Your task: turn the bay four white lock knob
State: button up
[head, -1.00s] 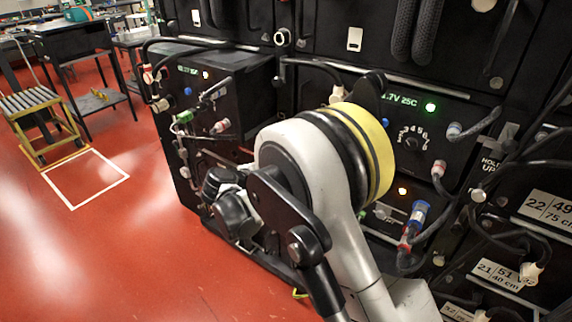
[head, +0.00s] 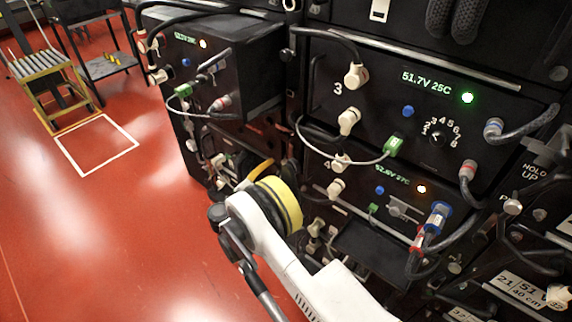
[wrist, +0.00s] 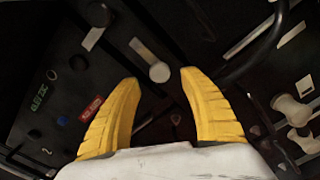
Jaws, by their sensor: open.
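The bay 3 panel (head: 430,105) sits above, with a green light, a dial and looping cables. A neighbouring black unit (head: 215,60) juts out at the left. White connectors (wrist: 292,110) and cables show at the right of the wrist view. Red floor (head: 100,220) is clear at left.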

aim_at(284, 164)
jog(key=b+x, duration=0.1)
jog(key=x, duration=0.4)
jog(key=shift+c, duration=0.6)
grip_shut()
